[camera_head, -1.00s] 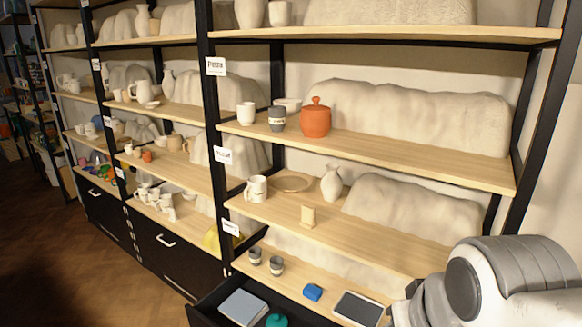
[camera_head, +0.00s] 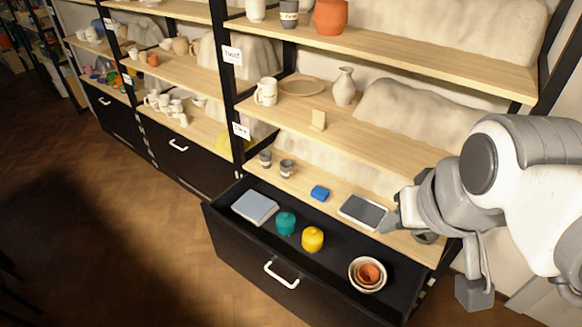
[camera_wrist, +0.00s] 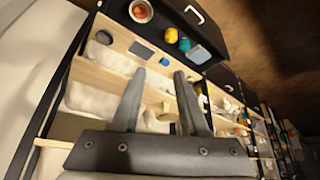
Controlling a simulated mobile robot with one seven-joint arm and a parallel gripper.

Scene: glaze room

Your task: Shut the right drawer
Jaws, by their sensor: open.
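The right drawer (camera_head: 235,246) is pulled out at the bottom of the near shelf unit, with a white handle (camera_head: 282,274) on its black front. It holds a grey-blue flat box (camera_head: 255,207), a teal lidded jar (camera_head: 286,222), a yellow lidded jar (camera_head: 312,238) and nested bowls (camera_head: 368,274). The drawer is upside down at the top of the wrist view (camera_wrist: 223,22). My gripper (camera_wrist: 160,74) is open with nothing between its fingers. It is apart from the drawer handle. In the head view the arm is at the right, by the lower shelf.
The lower shelf board above the drawer holds a dark tablet-like slab (camera_head: 363,212), a blue block (camera_head: 320,193) and two small cups (camera_head: 287,168). A shut drawer (camera_head: 190,160) is to the left. Brown floor (camera_head: 120,240) in front is clear.

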